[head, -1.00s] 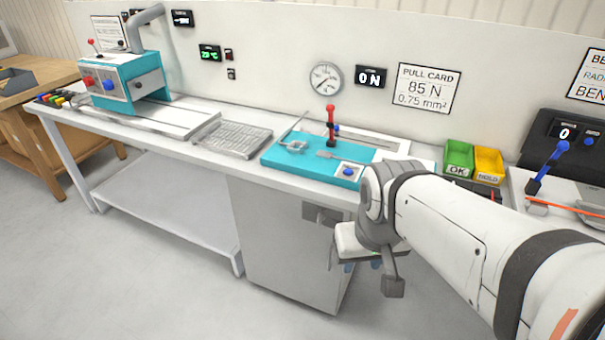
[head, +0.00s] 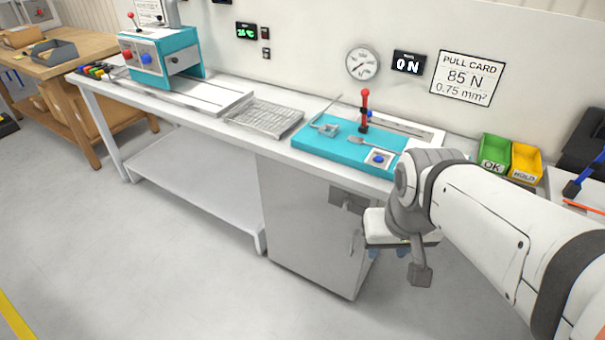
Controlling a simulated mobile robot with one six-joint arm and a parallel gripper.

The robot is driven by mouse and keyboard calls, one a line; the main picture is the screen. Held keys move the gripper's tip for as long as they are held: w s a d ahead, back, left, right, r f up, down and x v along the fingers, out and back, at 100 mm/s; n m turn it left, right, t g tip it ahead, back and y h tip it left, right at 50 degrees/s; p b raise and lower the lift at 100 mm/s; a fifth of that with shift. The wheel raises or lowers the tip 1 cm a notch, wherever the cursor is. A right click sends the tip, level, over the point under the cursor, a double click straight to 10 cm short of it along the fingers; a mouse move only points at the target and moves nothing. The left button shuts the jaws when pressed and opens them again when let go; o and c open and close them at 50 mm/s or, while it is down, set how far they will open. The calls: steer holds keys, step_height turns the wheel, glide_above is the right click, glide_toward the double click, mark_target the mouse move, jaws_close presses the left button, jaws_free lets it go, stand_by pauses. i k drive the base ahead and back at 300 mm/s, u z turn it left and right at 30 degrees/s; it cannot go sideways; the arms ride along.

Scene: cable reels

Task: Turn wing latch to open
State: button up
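The grey cabinet (head: 310,235) stands under the bench, its front facing me. A dark grey plate (head: 348,200) sits near the top right of its front. A small grey handle-like part (head: 352,243) is below the plate, close to the door's right edge. I cannot tell which of these is the wing latch. My gripper (head: 388,252) is just right of these parts in the picture, below the bench top. Its blue fingertips show only in part under its pale body, so its opening is hidden. I cannot tell whether it touches the cabinet.
The white bench (head: 215,120) carries a teal fixture (head: 335,148) with a red lever (head: 364,108), a wire tray (head: 263,117) and a teal machine (head: 160,52). Green (head: 494,157) and yellow (head: 525,162) bins are at right. The floor before the cabinet is clear.

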mark_target(347, 202)
steer(key=u, duration=2)
steer(key=k, duration=0.85)
steer(key=z, duration=0.75)
steer(key=i, duration=0.95)
